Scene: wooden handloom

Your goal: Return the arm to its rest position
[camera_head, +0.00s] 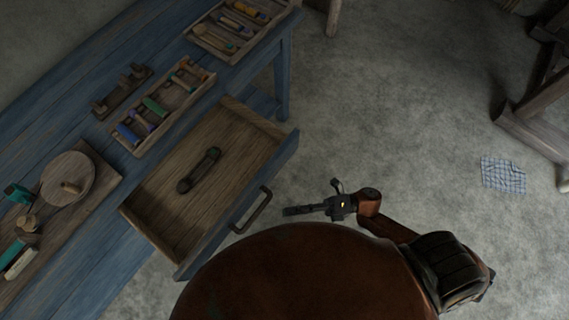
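My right gripper (305,210) is over the grey floor, just right of the open drawer's front and handle. Its arm comes in from the right, and the gripper points left. I see no object in it, and its fingers are too small and dark to tell whether they are open or shut. It appears apart from the drawer handle (252,211). My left gripper and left arm are not in view.
The drawer (160,206) stands pulled out of the blue bench (75,100) with a dark handle-like piece (199,170) inside. Trays of spools (160,108) and a round wooden disc (67,178) sit on the bench. A checked cloth (503,175) lies on open floor at right, near a wooden frame (535,130).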

